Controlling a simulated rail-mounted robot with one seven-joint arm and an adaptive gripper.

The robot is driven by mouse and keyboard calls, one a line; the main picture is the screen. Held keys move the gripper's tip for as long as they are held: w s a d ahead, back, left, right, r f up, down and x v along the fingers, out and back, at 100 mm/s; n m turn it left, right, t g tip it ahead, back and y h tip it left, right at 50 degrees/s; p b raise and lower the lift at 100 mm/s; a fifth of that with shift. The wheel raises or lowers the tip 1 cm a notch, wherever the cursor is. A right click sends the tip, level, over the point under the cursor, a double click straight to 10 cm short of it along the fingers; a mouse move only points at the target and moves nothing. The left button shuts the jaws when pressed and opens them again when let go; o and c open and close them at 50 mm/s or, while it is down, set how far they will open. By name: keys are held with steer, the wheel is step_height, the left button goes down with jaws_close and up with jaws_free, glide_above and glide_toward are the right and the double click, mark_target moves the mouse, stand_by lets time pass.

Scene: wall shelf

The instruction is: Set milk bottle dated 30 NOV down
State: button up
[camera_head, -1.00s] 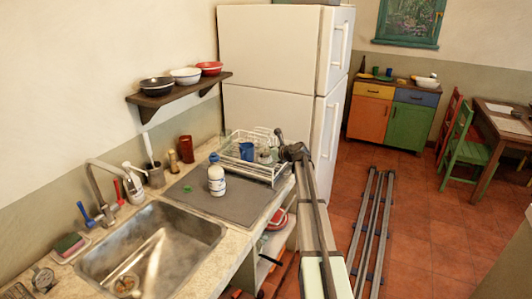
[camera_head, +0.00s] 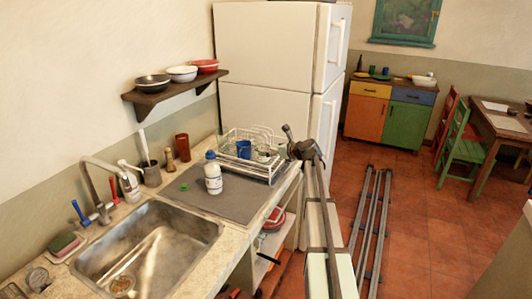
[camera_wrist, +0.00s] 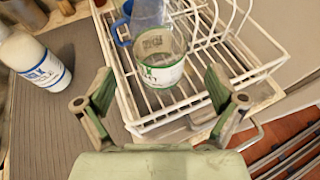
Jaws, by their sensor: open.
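A white milk bottle (camera_head: 213,178) with a blue cap and a blue-and-white label stands upright on the grey mat (camera_head: 240,202) beside the sink. In the wrist view the bottle (camera_wrist: 32,62) is at the upper left, clear of my gripper. Its date cannot be read. My gripper (camera_wrist: 160,88) is open, with nothing between its fingers. It is at the dish rack's near edge, to the right of the bottle; in the head view my gripper (camera_head: 291,144) is small and partly hidden by my arm.
A white wire dish rack (camera_head: 262,170) holds a blue mug (camera_head: 244,149) and a clear glass with a green rim (camera_wrist: 162,68). A small green lid (camera_head: 185,187) lies on the mat. The sink (camera_head: 150,245) is to the left. Bowls stand on the wall shelf (camera_head: 172,96).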

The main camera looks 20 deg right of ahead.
steer(key=v, duration=0.5)
steer(key=shift+b, duration=0.35)
steer(key=shift+s, duration=0.1)
